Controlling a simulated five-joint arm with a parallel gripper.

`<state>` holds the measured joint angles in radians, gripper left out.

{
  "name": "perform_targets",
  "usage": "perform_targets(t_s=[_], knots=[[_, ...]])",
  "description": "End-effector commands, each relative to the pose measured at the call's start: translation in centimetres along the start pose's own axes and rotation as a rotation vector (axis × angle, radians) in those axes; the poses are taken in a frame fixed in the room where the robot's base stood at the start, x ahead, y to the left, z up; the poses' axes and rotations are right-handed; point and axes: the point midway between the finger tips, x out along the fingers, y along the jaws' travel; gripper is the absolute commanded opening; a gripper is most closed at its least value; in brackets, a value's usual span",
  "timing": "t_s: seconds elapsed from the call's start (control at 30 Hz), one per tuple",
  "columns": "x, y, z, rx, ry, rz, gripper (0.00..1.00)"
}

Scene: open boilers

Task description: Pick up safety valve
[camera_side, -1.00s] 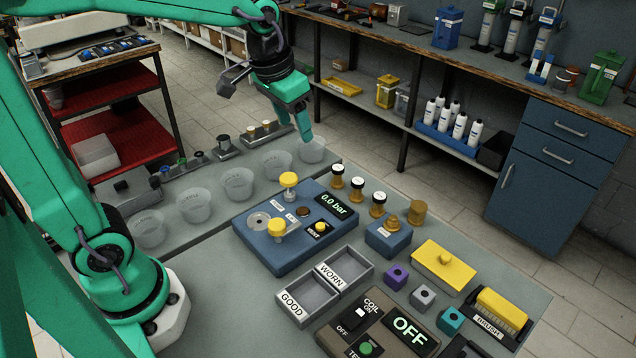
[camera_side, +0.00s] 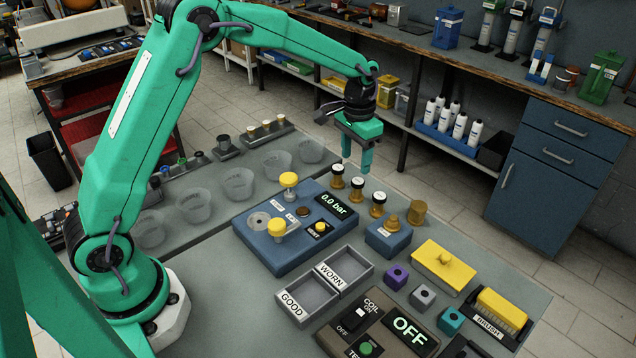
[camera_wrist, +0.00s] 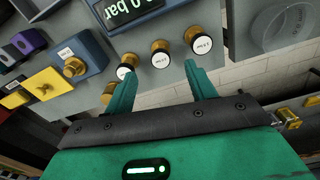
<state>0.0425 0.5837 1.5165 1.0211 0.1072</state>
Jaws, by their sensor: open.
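Three small brass valves with round white labelled tops stand in a row beside the blue pressure bench: a far one (camera_side: 337,176), a middle one (camera_side: 357,189) and a near one (camera_side: 378,205). The wrist view also shows three white-topped valves, at its left (camera_wrist: 125,70), middle (camera_wrist: 160,54) and right (camera_wrist: 199,43). Which one is the safety valve I cannot read. My gripper (camera_side: 356,164) is open and empty, pointing down, above and near the far end of the row. In the wrist view, its fingers (camera_wrist: 160,74) stand apart with the middle valve ahead between them.
The blue pressure bench (camera_side: 262,246) with yellow knobs is left of the valves. A blue block with a brass fitting (camera_side: 388,238) and a brass cup (camera_side: 417,212) stand nearer. The WORN tray (camera_side: 365,262) and GOOD tray (camera_side: 318,312) are in front. Clear cups (camera_side: 238,184) line the left.

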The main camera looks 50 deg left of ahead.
Motion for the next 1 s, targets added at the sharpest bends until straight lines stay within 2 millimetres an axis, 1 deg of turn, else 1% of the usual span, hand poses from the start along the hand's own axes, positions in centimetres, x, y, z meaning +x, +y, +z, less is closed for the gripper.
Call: perform_targets(t_s=[0.03, 0.13, 0.43, 0.73, 1.0], knots=[[0.7, 0.0, -0.3, 0.003, -0.008, 0.001, 0.56], [1.5, 0.0, -0.8, 0.006, -0.017, 0.002, 0.56], [2.1, 0.0, -0.9, 0.007, -0.021, 0.002, 0.56], [4.2, 0.0, -0.8, 0.007, -0.021, 0.002, 0.56], [4.7, 0.0, -0.8, 0.007, -0.021, 0.002, 0.56]])
